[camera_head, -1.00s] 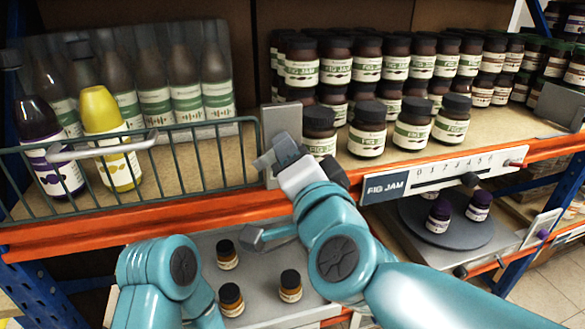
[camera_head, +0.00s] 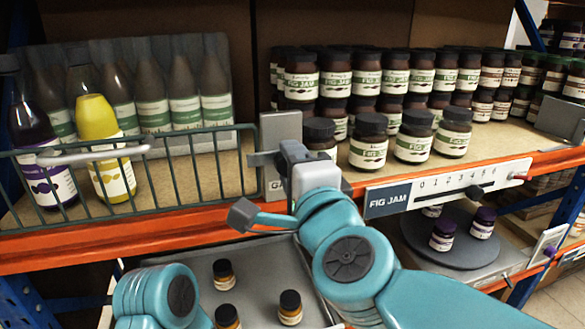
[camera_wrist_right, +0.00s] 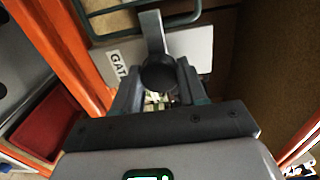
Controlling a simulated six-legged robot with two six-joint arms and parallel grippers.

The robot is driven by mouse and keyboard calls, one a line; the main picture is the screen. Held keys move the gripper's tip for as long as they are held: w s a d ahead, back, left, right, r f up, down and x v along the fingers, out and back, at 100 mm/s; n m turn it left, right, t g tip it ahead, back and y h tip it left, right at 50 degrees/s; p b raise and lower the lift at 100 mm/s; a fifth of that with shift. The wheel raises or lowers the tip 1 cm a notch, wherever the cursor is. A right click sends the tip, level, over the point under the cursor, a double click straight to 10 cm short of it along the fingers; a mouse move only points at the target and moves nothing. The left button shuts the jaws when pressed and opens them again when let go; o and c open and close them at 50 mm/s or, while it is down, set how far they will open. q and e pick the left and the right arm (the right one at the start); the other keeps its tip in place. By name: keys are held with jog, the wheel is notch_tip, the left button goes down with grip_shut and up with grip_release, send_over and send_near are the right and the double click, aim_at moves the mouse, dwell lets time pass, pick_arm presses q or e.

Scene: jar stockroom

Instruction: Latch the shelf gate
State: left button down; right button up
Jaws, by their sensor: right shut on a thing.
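The green wire shelf gate (camera_head: 150,193) stands across the left shelf section, with a grey handle bar (camera_head: 95,153). At its right end is a grey latch plate (camera_head: 281,127) marked "GATE", partly hidden by my arm; it also shows in the right wrist view (camera_wrist_right: 190,45). My right gripper (camera_head: 285,165) is at this plate. In the right wrist view, its fingers (camera_wrist_right: 158,88) are shut around a dark round knob (camera_wrist_right: 159,74). A flat grey latch lever (camera_wrist_right: 152,33) runs from the knob towards the gate wire. My left gripper is out of view.
Fig jam jars (camera_head: 369,140) fill the shelf to the right. A grey tray (camera_head: 262,262) with small jars is below. A slider scale (camera_head: 450,185) and round turntable (camera_head: 465,245) lie right.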

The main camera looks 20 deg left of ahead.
dwell(0.3)
jog(key=o, duration=1.1)
jog(key=shift+c, duration=0.2)
jog(key=shift+d, duration=0.15)
